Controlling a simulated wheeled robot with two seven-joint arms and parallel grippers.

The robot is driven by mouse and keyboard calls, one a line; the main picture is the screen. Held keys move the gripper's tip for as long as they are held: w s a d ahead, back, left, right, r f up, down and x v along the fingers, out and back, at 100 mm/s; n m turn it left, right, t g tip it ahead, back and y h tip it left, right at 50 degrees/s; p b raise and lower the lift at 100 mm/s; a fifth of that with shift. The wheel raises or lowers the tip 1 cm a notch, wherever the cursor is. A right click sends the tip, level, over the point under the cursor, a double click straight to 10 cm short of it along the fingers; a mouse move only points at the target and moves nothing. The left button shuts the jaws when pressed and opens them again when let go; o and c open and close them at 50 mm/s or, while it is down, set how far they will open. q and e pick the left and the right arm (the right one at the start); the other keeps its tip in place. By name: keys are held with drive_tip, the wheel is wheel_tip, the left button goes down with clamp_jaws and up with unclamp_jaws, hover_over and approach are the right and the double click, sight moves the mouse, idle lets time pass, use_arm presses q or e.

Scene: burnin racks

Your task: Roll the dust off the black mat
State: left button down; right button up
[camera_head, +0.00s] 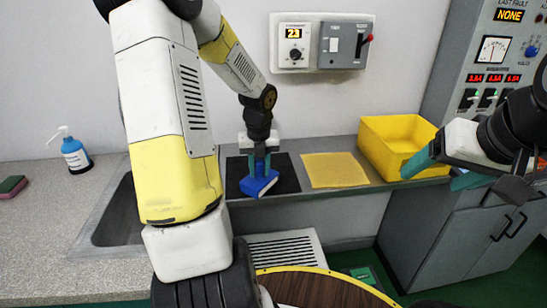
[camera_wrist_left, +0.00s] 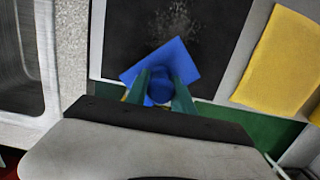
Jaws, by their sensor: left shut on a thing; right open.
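The black mat (camera_head: 287,172) lies on the grey counter; it also shows in the left wrist view (camera_wrist_left: 122,38). A patch of pale grey dust (camera_wrist_left: 176,25) shows on the mat in the left wrist view. My left gripper (camera_head: 260,167) is shut on the round grip of a blue tool (camera_head: 259,187), which has a flat, square-looking body (camera_wrist_left: 179,57). The tool is over the mat's front part; whether it touches the mat I cannot tell. My right gripper (camera_head: 446,170) is open and empty at the right, in front of the yellow bin.
A yellow cloth (camera_head: 335,170) lies right of the mat, and a yellow bin (camera_head: 398,134) stands beyond it. A sink (camera_head: 118,215) is at the left, with a blue bottle (camera_head: 75,155) and a sponge (camera_head: 12,186) further left. A wall box (camera_head: 344,46) hangs behind.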

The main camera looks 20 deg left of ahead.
use_arm(q)
drive_tip(key=shift+w+a, duration=0.35)
drive_tip(key=shift+w, duration=0.5)
drive_tip(key=shift+w+a, duration=0.35)
drive_tip(key=shift+w, duration=0.45)
drive_tip(key=shift+w+a+f, duration=0.1)
drive_tip(key=shift+w+a, duration=0.65)
drive_tip(key=shift+w, duration=0.8)
drive_tip(key=shift+w+a+r, duration=0.1)
drive_tip(key=shift+w+a, duration=0.6)
drive_tip(key=shift+w, duration=0.8)
drive_tip(key=shift+w+a+f, duration=0.1)
drive_tip(key=shift+w+a, duration=0.65)
drive_tip(key=shift+w, duration=0.8)
drive_tip(key=shift+w+d, duration=0.4)
drive_tip(key=shift+d, duration=0.45)
drive_tip(key=shift+s+d, duration=0.3)
drive_tip(key=shift+s, duration=0.5)
drive_tip(key=shift+s+d, duration=0.3)
drive_tip(key=shift+s, duration=0.5)
drive_tip(key=shift+s+d, duration=0.3)
drive_tip(key=shift+s, duration=0.5)
drive_tip(key=shift+s+d, duration=0.65)
drive_tip(key=shift+s, duration=0.65)
drive_tip(key=shift+s+d, duration=0.65)
drive_tip(key=shift+s, duration=0.65)
drive_tip(key=shift+s+d, duration=0.65)
drive_tip(key=shift+s, duration=0.65)
drive_tip(key=shift+f, duration=0.1)
